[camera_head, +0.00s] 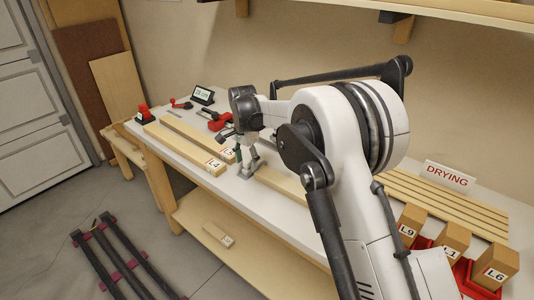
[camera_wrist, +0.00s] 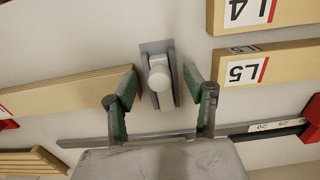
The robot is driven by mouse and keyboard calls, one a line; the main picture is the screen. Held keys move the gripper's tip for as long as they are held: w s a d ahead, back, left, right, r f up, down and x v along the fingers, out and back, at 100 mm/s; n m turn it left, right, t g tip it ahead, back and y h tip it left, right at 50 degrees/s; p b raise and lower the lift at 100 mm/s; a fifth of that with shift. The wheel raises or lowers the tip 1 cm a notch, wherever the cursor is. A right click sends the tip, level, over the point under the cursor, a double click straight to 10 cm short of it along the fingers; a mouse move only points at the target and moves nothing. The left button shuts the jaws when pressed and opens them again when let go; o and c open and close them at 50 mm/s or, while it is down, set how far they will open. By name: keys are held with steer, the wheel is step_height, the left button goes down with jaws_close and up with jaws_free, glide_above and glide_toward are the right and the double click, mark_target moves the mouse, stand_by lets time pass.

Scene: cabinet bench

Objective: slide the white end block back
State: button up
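The white end block (camera_wrist: 158,76) has a rounded white knob and sits on a grey plate, in the upper middle of the wrist view. My gripper (camera_wrist: 160,82) is open. Its green-padded fingers stand left and right of the block, with a gap visible on each side. I cannot tell how high the fingertips are above the bench. In the head view my gripper (camera_head: 246,163) is low over the white bench top, between the labelled boards and another board. The block itself is not clear there.
Boards L4 (camera_wrist: 240,12) and L5 (camera_wrist: 268,64) lie right of the block; a plain board (camera_wrist: 65,90) lies left. A grey scale bar (camera_wrist: 90,142) runs across below. A DRYING sign (camera_head: 447,177) and labelled wooden blocks (camera_head: 453,240) stand at the bench's right.

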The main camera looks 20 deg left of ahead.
steer(key=shift+r+p, duration=1.5)
steer(key=shift+r, duration=3)
